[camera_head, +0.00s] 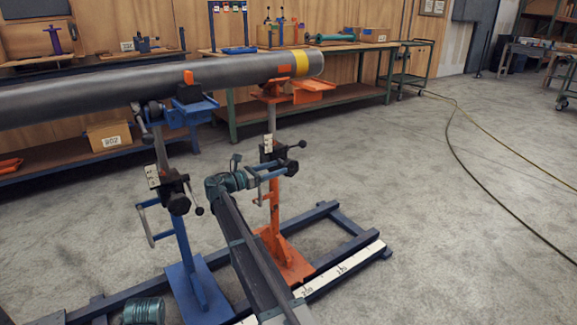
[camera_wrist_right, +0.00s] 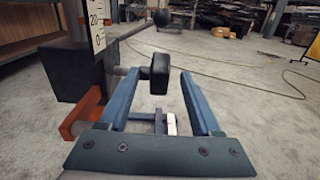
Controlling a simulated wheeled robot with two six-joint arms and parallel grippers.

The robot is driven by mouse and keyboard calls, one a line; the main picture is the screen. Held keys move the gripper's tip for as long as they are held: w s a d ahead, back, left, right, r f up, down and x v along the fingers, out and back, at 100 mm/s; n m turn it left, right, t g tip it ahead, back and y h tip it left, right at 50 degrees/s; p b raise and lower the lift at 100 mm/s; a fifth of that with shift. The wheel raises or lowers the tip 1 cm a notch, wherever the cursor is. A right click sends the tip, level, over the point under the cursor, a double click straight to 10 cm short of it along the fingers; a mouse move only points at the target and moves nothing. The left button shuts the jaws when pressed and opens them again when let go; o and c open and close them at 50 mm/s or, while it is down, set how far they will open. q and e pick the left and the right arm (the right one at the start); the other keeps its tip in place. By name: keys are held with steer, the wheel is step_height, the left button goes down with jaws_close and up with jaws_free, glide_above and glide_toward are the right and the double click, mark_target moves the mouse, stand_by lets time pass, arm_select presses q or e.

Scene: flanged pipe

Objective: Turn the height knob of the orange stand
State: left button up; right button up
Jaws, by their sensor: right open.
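The orange stand (camera_head: 273,213) stands upright on the rail frame under the right end of the grey pipe (camera_head: 150,88). Its height knob (camera_head: 292,168) is black and sits on the right side of the black clamp block. In the right wrist view the knob (camera_wrist_right: 158,74) shows on a short shaft. My right gripper (camera_head: 276,174) is at the clamp. In the wrist view its blue fingers (camera_wrist_right: 160,84) are spread, with the knob between their tips in the picture; I see no contact. My left gripper is not in view.
A black lever with a ball end (camera_head: 302,144) sticks out above the knob. The blue stand (camera_head: 188,250) is to the left, with its own clamp and levers. Workbenches (camera_head: 340,92) line the back wall. Open floor lies right, crossed by cables (camera_head: 480,160).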

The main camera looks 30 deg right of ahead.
mark_target(290, 163)
steer(key=d, duration=0.6)
steer(key=shift+w+d, duration=0.2)
steer(key=shift+w, duration=0.05)
jaws_close()
